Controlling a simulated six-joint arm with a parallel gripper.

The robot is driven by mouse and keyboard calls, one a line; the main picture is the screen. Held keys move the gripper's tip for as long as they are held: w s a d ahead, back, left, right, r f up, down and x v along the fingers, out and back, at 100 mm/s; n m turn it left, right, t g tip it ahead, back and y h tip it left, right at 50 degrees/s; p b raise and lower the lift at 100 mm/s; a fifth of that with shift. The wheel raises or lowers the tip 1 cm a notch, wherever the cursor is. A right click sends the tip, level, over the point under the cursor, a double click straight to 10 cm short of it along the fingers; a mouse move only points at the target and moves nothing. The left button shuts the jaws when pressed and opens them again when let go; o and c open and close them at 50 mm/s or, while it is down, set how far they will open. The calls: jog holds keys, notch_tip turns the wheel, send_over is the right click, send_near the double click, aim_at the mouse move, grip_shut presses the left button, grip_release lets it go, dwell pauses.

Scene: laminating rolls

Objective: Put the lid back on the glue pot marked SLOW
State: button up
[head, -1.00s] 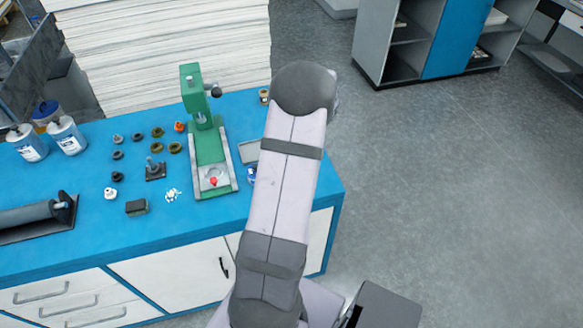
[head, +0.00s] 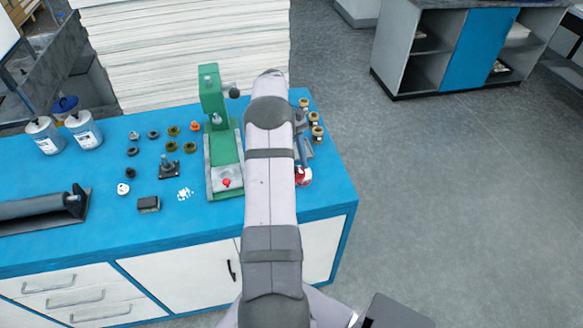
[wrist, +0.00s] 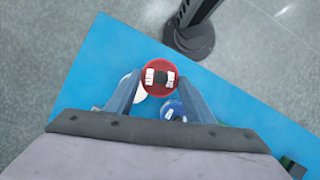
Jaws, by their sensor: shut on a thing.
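My gripper (wrist: 160,80) is shut on a round red lid (wrist: 159,91) with a dark knob and white labels on top. The lid lies between the two fingertips in the wrist view. In the head view a red and white thing (head: 304,177) shows at my arm's right, near the table's front right. Just under the held lid, a white round thing (wrist: 138,96) and a blue-topped thing (wrist: 173,111) are partly hidden by the fingers. I cannot read the word SLOW anywhere, and cannot tell whether the lid touches a pot.
Several small brown jars (head: 317,133) stand along the blue table's (head: 330,185) right side. A green press (head: 222,150) stands left of my arm. Small rings, a block (head: 149,204) and a roller (head: 40,212) lie further left. A dark post (wrist: 190,35) stands beyond the table edge.

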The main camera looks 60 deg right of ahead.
jog(key=n+h, duration=0.1)
jog(key=n, duration=0.1)
jog(key=d+n+h, duration=0.1)
jog(key=n, duration=0.2)
jog(key=n+h, duration=0.1)
jog(key=n, duration=0.1)
jog(key=shift+d+r, duration=0.35)
jog(key=shift+r, duration=0.05)
jog(key=shift+w+d+r+n+t+h+b, duration=0.15)
jog(key=shift+d+r+n+h, duration=0.2)
jog(key=shift+n, duration=0.85)
jog(key=shift+s+d+r+n+t+h+b, duration=0.15)
jog(key=shift+d+n+h, duration=0.35)
jog(key=shift+n, duration=0.7)
jog(key=shift+w+d+r+n+t+h+b, duration=0.1)
jog(key=shift+d+r+n+t+h, duration=0.25)
jog(key=shift+n, duration=0.85)
jog(key=shift+f, duration=0.25)
notch_tip(320, 180, down, 4)
jog(key=b, duration=0.4)
jog(key=shift+f+b, duration=0.6)
jog(key=shift+f, duration=0.45)
jog(key=shift+p, duration=0.65)
jog(key=shift+f+p, duration=0.15)
jog(key=shift+p, duration=0.3)
